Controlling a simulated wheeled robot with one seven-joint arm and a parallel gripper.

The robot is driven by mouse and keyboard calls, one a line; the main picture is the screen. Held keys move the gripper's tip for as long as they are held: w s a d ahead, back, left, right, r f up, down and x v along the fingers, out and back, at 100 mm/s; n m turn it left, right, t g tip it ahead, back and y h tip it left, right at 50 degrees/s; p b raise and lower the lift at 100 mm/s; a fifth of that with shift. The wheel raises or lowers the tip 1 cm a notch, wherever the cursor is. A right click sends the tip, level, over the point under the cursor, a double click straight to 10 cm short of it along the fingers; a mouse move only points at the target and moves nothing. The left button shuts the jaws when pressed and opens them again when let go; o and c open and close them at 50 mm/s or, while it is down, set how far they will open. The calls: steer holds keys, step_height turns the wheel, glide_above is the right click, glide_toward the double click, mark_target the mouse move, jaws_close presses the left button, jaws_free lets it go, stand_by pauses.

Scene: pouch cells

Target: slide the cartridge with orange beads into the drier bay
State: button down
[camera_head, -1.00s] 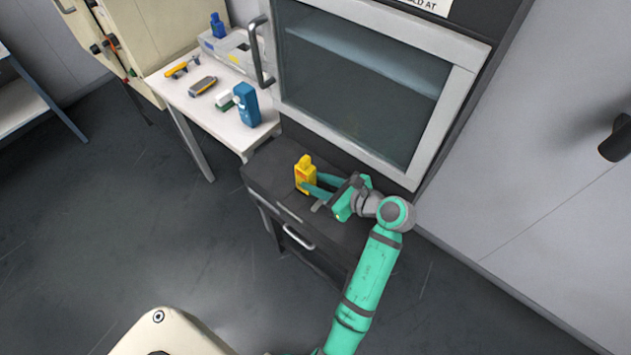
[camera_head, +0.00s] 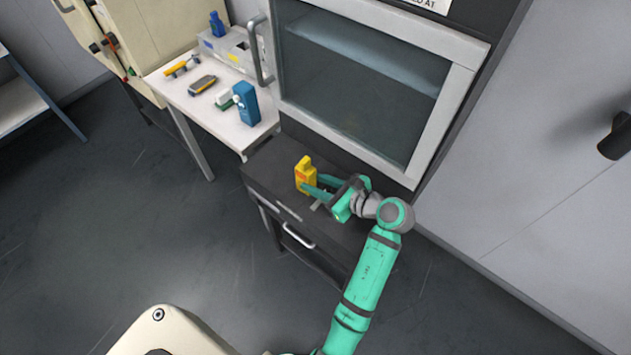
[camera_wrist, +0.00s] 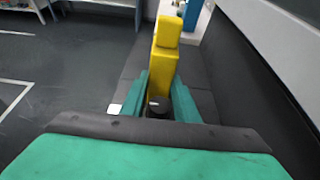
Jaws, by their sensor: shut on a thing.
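A yellow bottle-shaped cartridge (camera_head: 305,178) with a small orange patch stands upright on the dark ledge below the glass-fronted cabinet. In the wrist view the yellow cartridge (camera_wrist: 163,60) rises between my two teal fingers. My gripper (camera_head: 316,187) reaches it from the right and is shut on its lower part; the gripper also shows in the wrist view (camera_wrist: 160,100). A dark round part shows low between the fingers. I cannot make out beads in the cartridge. I cannot tell for certain which opening is the drier bay.
The glass-fronted cabinet (camera_head: 360,85) rises behind the dark ledge (camera_head: 268,165). The floor in front is clear.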

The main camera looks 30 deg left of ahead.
steer(key=shift+f, duration=0.45)
steer(key=c, duration=1.3)
jaws_free()
steer(key=shift+f, duration=0.1)
steer(key=v, duration=1.1)
steer(key=shift+a, duration=0.1)
steer(key=shift+w, duration=0.1)
